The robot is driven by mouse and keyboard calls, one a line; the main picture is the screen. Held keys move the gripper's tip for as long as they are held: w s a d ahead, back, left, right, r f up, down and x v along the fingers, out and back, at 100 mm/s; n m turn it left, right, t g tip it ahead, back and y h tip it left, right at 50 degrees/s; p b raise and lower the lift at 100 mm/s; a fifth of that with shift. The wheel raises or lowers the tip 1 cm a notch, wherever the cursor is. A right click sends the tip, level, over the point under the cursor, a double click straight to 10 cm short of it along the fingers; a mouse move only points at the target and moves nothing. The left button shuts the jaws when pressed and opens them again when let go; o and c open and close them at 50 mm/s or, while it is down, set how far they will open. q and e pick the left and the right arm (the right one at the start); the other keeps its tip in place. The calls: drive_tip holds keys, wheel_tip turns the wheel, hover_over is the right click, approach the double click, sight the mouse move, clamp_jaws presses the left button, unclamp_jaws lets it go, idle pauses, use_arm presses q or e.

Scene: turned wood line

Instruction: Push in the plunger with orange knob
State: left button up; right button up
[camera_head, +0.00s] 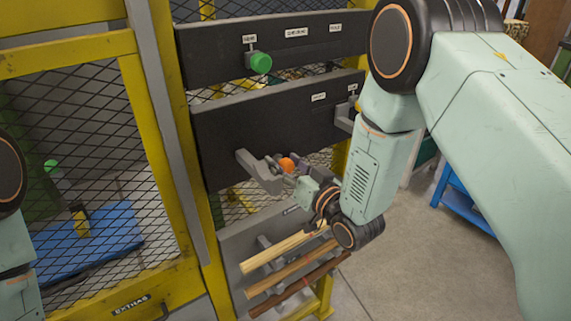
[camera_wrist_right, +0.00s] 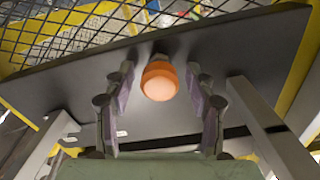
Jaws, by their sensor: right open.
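The orange knob (camera_head: 286,164) sits at the front of the middle dark panel (camera_head: 222,140), low on its face. In the right wrist view the orange knob (camera_wrist_right: 160,80) is large and central, with a dark collar behind it at the panel. My right gripper (camera_head: 292,173) is at the knob. In the right wrist view its purple-padded fingers (camera_wrist_right: 160,88) are open, one on each side of the knob, with a gap on both sides. How far the knob stands out from the panel is hard to tell. My left gripper is out of view.
Grey brackets (camera_head: 258,172) stick out beside the knob. A green knob (camera_head: 260,62) is on the upper panel. Wooden rods (camera_head: 285,250) lie on a rack below. A yellow-framed mesh cage (camera_head: 90,150) stands left. Open floor (camera_head: 400,260) lies right.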

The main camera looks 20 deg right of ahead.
drive_tip(key=shift+s+d, duration=0.1)
drive_tip(key=shift+s, duration=0.1)
drive_tip(key=v, duration=1.1)
drive_tip(key=shift+s, duration=0.25)
drive_tip(key=shift+s+d+r, duration=0.1)
drive_tip(key=shift+s, duration=0.1)
